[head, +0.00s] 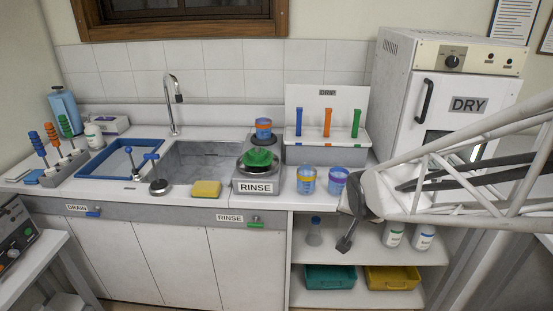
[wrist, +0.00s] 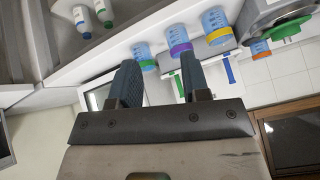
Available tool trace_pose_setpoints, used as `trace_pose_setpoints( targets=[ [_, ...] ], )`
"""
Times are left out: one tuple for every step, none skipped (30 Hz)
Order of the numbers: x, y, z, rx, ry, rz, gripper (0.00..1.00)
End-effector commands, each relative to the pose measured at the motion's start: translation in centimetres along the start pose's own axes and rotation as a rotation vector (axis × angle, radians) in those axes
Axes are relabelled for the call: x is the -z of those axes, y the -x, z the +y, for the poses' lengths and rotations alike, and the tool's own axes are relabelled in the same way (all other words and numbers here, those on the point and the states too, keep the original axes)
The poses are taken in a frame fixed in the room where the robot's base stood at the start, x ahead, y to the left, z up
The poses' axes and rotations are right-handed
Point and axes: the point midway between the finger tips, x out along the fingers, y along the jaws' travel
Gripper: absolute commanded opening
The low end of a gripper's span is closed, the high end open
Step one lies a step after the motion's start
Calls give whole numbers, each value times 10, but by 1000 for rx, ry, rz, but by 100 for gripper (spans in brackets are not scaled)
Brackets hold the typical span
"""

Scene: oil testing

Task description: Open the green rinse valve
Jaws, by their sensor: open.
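The green rinse valve (head: 255,224) is a small green handle on the grey front strip of the counter, just right of the RINSE label (head: 229,217). It does not show in the wrist view. My gripper (head: 346,243) is right of the valve, in front of the open shelves and apart from the valve. In the wrist view my gripper (wrist: 160,62) has its two dark fingers spread, with nothing between them.
A blue-handled drain valve (head: 93,212) sits farther left on the strip. Two beakers (head: 307,180) (head: 337,181) stand on the counter near my arm. The cabinet front below is clear.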

Motion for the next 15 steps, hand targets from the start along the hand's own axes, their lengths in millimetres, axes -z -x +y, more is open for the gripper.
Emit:
trace_pose_setpoints(
  targets=[
    [3, -13, -6, 17, -13, 16, 43],
    [5, -20, -9, 28, -23, 27, 43],
    [7, -29, -14, 44, -37, 43, 43],
    [9, -36, -18, 57, -47, 54, 43],
    [11, -43, -21, 69, -57, 65, 43],
    [13, -51, -26, 88, -71, 80, 43],
    [14, -58, -30, 102, -82, 89, 43],
    [16, -64, -34, 116, -93, 99, 43],
    [17, -73, -39, 136, -106, 111, 43],
    [18, -80, -43, 152, -117, 119, 43],
    [18, -86, -47, 168, -128, 127, 43],
    [19, -95, -52, 190, -142, 137, 43],
    [20, -101, -56, 207, -153, 145, 43],
    [19, -107, -60, 224, -164, 151, 43],
    [19, -115, -65, 248, -179, 159, 43]
  ],
)
